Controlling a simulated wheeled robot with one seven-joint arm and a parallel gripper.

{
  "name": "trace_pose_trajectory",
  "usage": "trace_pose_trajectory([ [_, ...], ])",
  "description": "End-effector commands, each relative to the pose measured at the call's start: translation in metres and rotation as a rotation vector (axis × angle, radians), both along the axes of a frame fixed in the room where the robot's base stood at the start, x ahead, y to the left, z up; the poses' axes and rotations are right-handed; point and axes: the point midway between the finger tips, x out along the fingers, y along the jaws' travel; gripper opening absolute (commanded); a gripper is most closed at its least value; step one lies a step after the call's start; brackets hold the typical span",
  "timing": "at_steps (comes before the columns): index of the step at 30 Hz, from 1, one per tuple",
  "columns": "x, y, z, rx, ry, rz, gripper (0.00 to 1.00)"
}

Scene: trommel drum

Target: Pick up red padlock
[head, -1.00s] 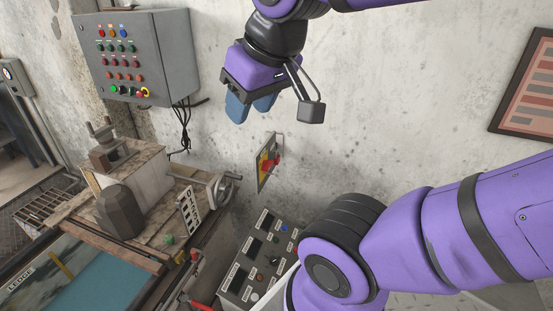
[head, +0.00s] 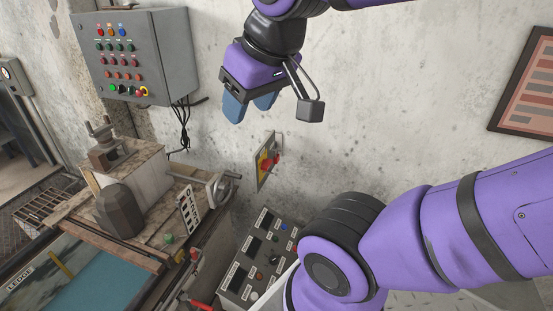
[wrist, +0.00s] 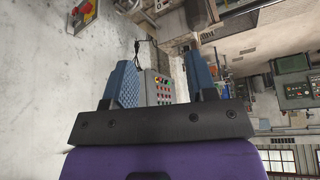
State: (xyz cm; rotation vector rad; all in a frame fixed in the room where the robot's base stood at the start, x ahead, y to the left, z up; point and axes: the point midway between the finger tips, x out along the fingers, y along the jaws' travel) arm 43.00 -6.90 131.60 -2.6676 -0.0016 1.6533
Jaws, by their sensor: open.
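My gripper (head: 248,108) is open and empty, in front of the concrete wall, with its blue fingers pointing down in the head view. The fingers also show in the wrist view (wrist: 160,70) with nothing between them. Below it in the head view, a yellow and red switch plate (head: 267,161) is fixed to the wall. Red parts (head: 267,166) show on this plate; I cannot tell whether one is the red padlock. The plate also shows at the upper left in the wrist view (wrist: 82,14), apart from the fingers.
A grey control box (head: 150,60) with coloured buttons hangs on the wall at left. A framed board (head: 525,90) hangs at right. The wall between is bare.

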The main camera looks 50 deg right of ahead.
Motion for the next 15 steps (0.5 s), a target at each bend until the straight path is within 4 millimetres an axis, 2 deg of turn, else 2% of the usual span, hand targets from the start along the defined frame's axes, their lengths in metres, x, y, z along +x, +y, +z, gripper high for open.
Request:
trace_pose_trajectory([
  [1,0.001,0.000,0.000,0.003,0.002,-0.003,0.64],
  [3,0.006,0.000,0.002,0.013,0.010,-0.017,0.74],
  [7,0.026,-0.002,0.006,0.060,0.045,-0.076,0.74],
  [15,0.099,-0.015,0.012,0.227,0.147,-0.276,0.74],
])
